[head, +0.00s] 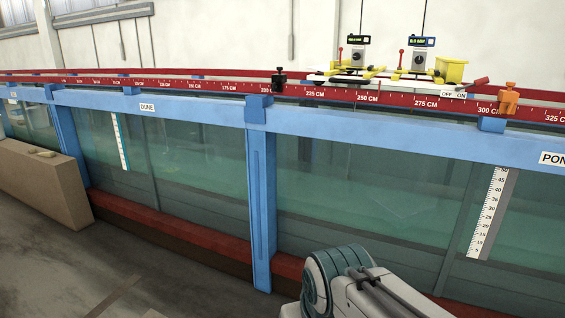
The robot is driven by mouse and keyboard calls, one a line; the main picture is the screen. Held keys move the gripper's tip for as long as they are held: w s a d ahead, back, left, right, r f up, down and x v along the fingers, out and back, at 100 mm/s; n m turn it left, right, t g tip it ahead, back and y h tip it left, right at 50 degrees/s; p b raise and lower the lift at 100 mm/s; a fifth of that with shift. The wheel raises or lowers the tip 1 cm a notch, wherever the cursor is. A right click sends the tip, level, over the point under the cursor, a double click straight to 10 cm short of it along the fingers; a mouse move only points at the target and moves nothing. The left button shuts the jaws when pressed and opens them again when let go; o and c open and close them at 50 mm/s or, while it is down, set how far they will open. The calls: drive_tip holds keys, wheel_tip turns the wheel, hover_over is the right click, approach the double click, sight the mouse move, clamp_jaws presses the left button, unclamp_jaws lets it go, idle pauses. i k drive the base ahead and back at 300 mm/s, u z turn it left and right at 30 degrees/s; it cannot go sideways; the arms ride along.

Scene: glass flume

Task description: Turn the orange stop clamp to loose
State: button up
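The orange stop clamp (508,99) sits on the red scaled rail (425,102) at the right, just past the 300 CM mark. It is small here, and I cannot tell whether it is tight or loose. A black clamp (279,80) sits on the same rail at the left, between the 200 and 225 CM marks. A part of my arm shows at the bottom, low in front of the glass and well apart from the orange clamp. My gripper is not in view.
A white carriage (392,84) with two gauges, red-knobbed levers and a yellow box (450,70) stands on the rails between the clamps. A blue post (261,200) supports the flume. A tan block (45,190) stands at the left. The grey floor (150,280) in front is clear.

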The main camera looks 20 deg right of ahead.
sight(510, 108)
drive_tip(key=z, duration=0.45)
drive_tip(key=i, duration=1.7)
drive_tip(key=z, duration=1.55)
drive_tip(key=i, duration=0.75)
drive_tip(key=z, duration=0.95)
